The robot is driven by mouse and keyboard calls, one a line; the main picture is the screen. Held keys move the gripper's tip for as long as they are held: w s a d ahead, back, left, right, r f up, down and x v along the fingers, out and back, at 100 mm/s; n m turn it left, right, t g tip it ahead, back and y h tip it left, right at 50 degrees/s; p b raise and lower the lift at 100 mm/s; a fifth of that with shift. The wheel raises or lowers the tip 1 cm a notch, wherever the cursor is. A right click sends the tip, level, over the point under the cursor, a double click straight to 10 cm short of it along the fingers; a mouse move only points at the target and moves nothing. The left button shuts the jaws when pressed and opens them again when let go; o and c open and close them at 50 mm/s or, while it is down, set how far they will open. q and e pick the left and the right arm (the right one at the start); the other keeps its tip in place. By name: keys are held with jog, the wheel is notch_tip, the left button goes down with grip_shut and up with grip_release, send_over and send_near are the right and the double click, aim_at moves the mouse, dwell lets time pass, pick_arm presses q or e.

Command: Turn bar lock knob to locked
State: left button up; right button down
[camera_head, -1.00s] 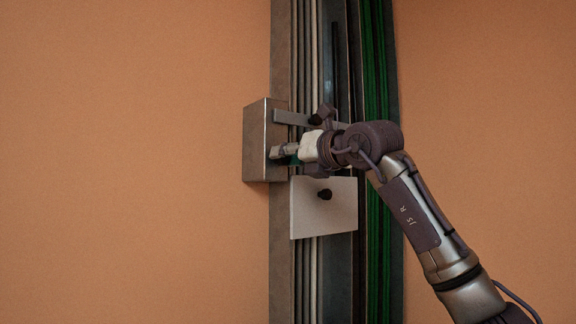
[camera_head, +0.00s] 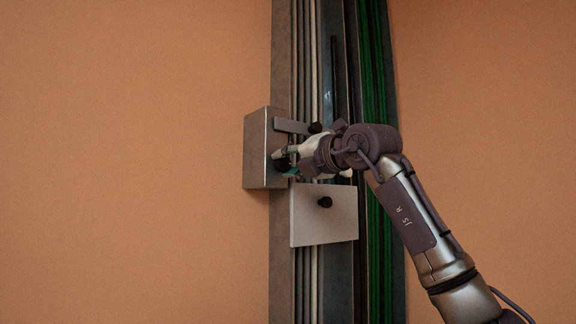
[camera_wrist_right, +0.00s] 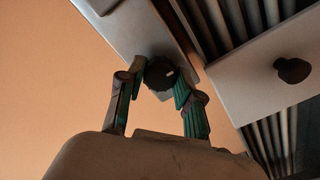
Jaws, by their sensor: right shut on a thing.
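The bar lock knob (camera_wrist_right: 160,73) is a dark, ribbed round knob with a small pale mark, on the face of a grey metal box (camera_head: 256,150). In the right wrist view my right gripper (camera_wrist_right: 158,82) has its two green-padded fingers on either side of the knob, shut on it. In the head view the right gripper (camera_head: 281,161) reaches the box from the right and mostly hides the knob. A flat grey bar (camera_head: 290,126) runs from the box to the right above the gripper. My left gripper is not in view.
A pale plate (camera_head: 308,222) with a black knob (camera_head: 324,202) sits just below the gripper. Another small black knob (camera_head: 315,127) is near the bar. Vertical rails and green strips (camera_head: 374,80) run behind; the orange wall on the left is clear.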

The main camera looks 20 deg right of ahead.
jog(key=shift+r, duration=0.1)
dwell(0.3)
jog(key=c, duration=0.8)
grip_release()
jog(key=shift+d, duration=0.1)
jog(key=shift+o, duration=0.2)
jog(key=shift+s, duration=0.1)
jog(key=v, duration=1.1)
jog(key=shift+s+d, duration=0.15)
jog(key=shift+s, duration=0.25)
